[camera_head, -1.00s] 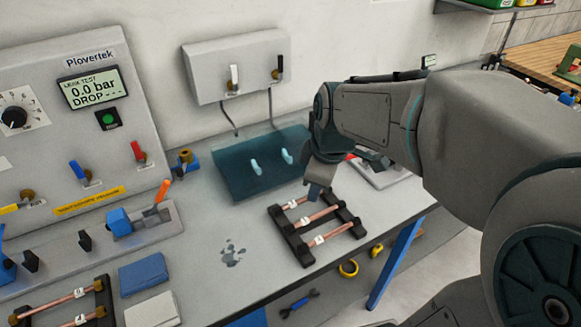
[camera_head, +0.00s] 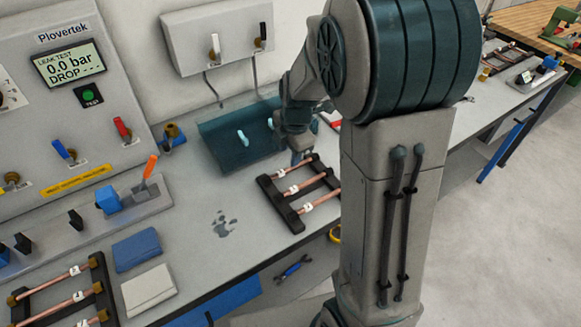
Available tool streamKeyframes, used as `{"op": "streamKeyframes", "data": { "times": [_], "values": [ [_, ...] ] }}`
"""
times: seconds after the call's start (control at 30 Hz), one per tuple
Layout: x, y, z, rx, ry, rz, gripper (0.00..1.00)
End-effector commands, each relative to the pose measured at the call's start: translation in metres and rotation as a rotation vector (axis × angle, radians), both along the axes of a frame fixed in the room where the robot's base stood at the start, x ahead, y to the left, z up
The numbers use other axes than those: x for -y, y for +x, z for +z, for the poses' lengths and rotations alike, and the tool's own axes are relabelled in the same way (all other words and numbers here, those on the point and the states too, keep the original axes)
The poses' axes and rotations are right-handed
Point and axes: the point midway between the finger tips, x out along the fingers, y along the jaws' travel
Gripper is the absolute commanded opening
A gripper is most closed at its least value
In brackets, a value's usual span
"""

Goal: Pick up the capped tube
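A dark rack (camera_head: 292,219) on the bench holds copper tubes with white labels: a front tube (camera_head: 324,201), a middle tube (camera_head: 308,184) and a back tube (camera_head: 291,171). Another dark rack (camera_head: 104,292) at the lower left holds more labelled copper tubes (camera_head: 55,278), some with brass-coloured ends. I cannot tell for sure which tube is the capped one. My gripper (camera_head: 298,160) points down at the back edge of the middle rack, close to the back tube. Its fingers are small and partly hidden, so I cannot tell their opening or whether they touch a tube.
Bare bench lies around the dark stain (camera_head: 224,222).

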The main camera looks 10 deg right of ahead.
Motion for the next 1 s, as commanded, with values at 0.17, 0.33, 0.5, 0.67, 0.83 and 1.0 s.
{"op": "streamKeyframes", "data": {
  "times": [0.17, 0.33, 0.5, 0.67, 0.83, 1.0],
  "values": [
    [0.0, 0.003, -0.013, 0.001, -0.001, 0.0, 0.4],
    [0.002, 0.003, -0.025, -0.003, 0.0, -0.003, 0.4],
    [0.006, 0.004, -0.046, -0.004, -0.001, -0.004, 0.4],
    [0.004, 0.008, -0.062, -0.001, -0.001, -0.002, 0.4],
    [0.004, 0.009, -0.066, 0.001, 0.0, -0.003, 0.4],
    [0.004, 0.009, -0.066, 0.001, 0.0, -0.003, 0.34]
  ]
}}
